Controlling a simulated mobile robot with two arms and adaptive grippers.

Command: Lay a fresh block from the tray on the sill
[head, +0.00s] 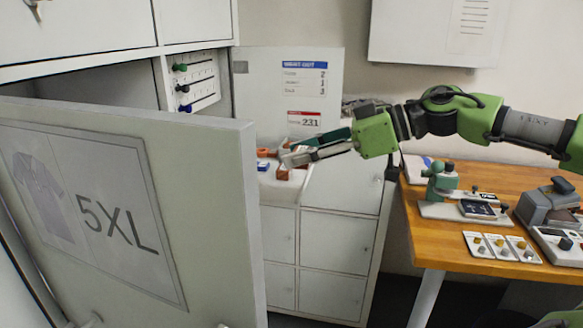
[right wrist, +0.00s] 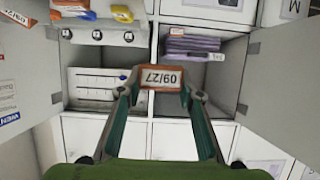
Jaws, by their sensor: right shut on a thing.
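My right gripper (head: 287,157) reaches in from the right in the head view, over a white surface beside the open locker door. In the right wrist view my right gripper (right wrist: 158,88) is shut on a small orange-edged block (right wrist: 160,66) with a white label that reads 09/27 upside down. The block is held at the fingertips, in front of the locker compartments. Other small orange (head: 265,153) and blue (head: 262,165) pieces lie near the gripper in the head view. I cannot tell which surface is the tray and which the sill. My left gripper is not in view.
A large open door (head: 200,220) marked 5XL fills the left foreground. A wooden table (head: 440,235) with devices stands at the right. In the right wrist view folded purple garments (right wrist: 195,46) lie in a compartment, and an open door (right wrist: 285,75) stands at right.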

